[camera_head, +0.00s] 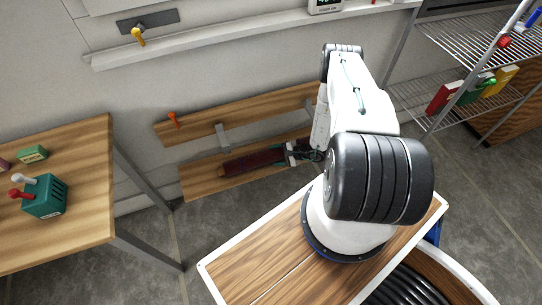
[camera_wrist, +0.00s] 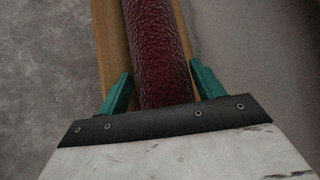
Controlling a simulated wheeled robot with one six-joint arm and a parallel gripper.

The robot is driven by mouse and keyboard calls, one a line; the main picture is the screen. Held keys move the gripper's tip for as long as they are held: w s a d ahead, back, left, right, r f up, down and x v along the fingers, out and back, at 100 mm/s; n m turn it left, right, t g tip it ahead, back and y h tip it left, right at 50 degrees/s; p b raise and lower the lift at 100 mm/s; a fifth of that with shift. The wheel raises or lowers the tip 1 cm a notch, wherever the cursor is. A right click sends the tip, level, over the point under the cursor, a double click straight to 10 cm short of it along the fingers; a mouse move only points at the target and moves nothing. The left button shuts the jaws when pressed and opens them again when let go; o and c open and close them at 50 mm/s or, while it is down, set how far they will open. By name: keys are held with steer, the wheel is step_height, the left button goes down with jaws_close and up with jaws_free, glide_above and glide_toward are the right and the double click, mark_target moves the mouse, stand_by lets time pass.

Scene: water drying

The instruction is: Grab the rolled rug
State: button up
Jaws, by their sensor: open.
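The rolled rug (camera_head: 250,162) is a dark red roll lying lengthwise on a low wooden bench seat (camera_head: 198,183) against the wall. In the wrist view the rug (camera_wrist: 158,50) runs up the picture, with a textured dark red surface. My gripper (camera_head: 291,154) is at the right end of the rug in the head view. In the wrist view its two green fingers (camera_wrist: 160,88) stand apart, one on each side of the rug. Small gaps show between the fingers and the roll. The rug's near part is hidden behind the gripper body.
A wooden table (camera_head: 75,140) with a green box (camera_head: 45,196) stands at the left. A wire shelf rack (camera_head: 468,95) with colored items stands at the right. The bench backrest (camera_head: 255,112) and an orange hook (camera_head: 174,120) are behind the rug. Grey floor lies in front of the bench.

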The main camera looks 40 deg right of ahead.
steer(key=shift+w+a+f, duration=0.15)
steer(key=c, duration=1.3)
steer(key=shift+r, duration=0.2)
